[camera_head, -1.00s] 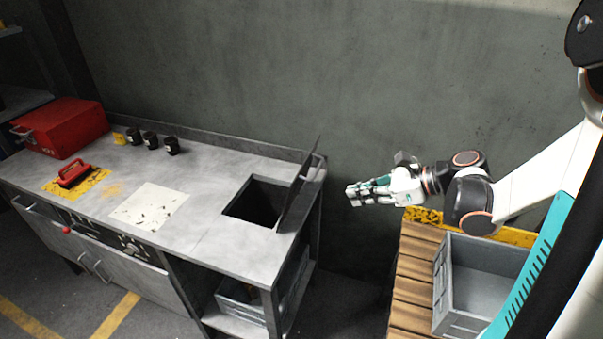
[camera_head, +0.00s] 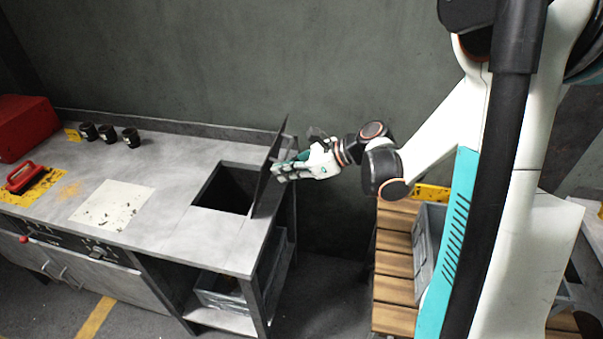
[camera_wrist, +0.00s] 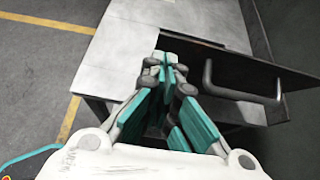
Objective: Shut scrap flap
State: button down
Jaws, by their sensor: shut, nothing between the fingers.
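The scrap flap (camera_head: 268,172) is a dark plate standing up, slightly tilted, at the right edge of a square opening (camera_head: 226,189) in the grey workbench (camera_head: 165,160). In the wrist view the flap (camera_wrist: 225,68) shows its outer face with a bar handle (camera_wrist: 240,95). My gripper (camera_head: 277,173) is shut and empty, on the right side of the flap, with its fingertips close to it. In the wrist view my gripper (camera_wrist: 168,62) points at the flap's lower or near end. I cannot tell whether it touches.
A wooden pallet (camera_head: 393,265) with a grey crate (camera_head: 427,240) stands to the right. On the bench are black cups (camera_head: 108,134), a red-handled tool (camera_head: 24,177), a white sheet (camera_head: 114,205) and a red box (camera_head: 25,125). A bin (camera_head: 222,294) sits below the opening.

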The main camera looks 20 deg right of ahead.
jog(key=shift+w+a+r, duration=0.25)
jog(key=shift+w+a, duration=0.2)
jog(key=shift+a, duration=0.2)
jog(key=shift+a, duration=0.1)
